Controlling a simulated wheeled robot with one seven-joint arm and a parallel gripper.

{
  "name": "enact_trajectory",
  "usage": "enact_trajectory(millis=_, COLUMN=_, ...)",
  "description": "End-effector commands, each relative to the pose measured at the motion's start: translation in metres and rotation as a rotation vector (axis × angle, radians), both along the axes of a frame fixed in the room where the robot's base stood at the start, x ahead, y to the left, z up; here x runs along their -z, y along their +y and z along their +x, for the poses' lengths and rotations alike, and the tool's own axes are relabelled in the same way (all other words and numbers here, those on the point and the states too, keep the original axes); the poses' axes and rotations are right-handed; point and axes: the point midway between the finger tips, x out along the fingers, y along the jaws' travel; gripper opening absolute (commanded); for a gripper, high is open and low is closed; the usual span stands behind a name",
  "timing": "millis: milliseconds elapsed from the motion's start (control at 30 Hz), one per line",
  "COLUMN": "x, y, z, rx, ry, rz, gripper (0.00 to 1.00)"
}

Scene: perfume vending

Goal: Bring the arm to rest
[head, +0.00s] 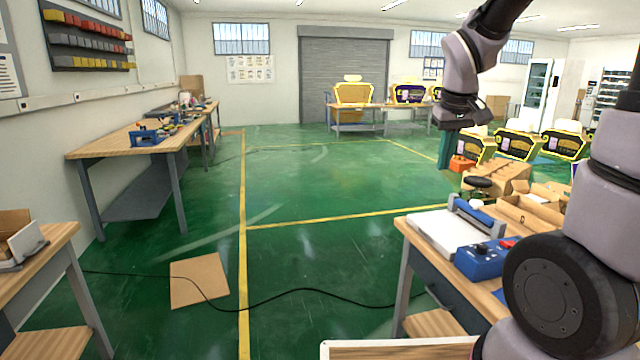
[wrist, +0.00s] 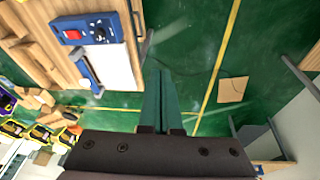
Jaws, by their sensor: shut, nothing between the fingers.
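My gripper (head: 445,150) hangs from my raised arm at the upper right of the head view, its green fingers pointing down. In the wrist view my gripper (wrist: 162,75) shows its two green fingers close together, with nothing between them. It is in free air, above and behind the near right workbench in the head view, apart from everything I can see.
The right workbench (head: 412,250) bears a white and blue sealing device (head: 455,232) and a blue control box (head: 480,262). Cartons (head: 495,180) stand behind. A left workbench (head: 115,146) lines the wall. Cardboard (head: 198,280) and a black cable lie on the open green floor.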

Motion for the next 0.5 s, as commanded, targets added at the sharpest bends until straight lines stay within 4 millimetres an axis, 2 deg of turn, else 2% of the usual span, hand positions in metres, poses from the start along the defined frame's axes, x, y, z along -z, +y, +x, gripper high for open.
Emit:
enact_trajectory(millis=33, x=-0.017, y=0.000, z=-0.014, rx=0.045, ry=-0.037, rz=0.042, gripper=0.00)
enact_trajectory(millis=200, x=-0.061, y=0.007, z=-0.060, rx=0.187, ry=-0.137, rz=0.187, gripper=0.00)
enact_trajectory(millis=333, x=-0.086, y=0.014, z=-0.095, rx=0.276, ry=-0.207, rz=0.286, gripper=0.00)
enact_trajectory(millis=500, x=-0.102, y=0.024, z=-0.127, rx=0.352, ry=-0.268, rz=0.376, gripper=0.00)
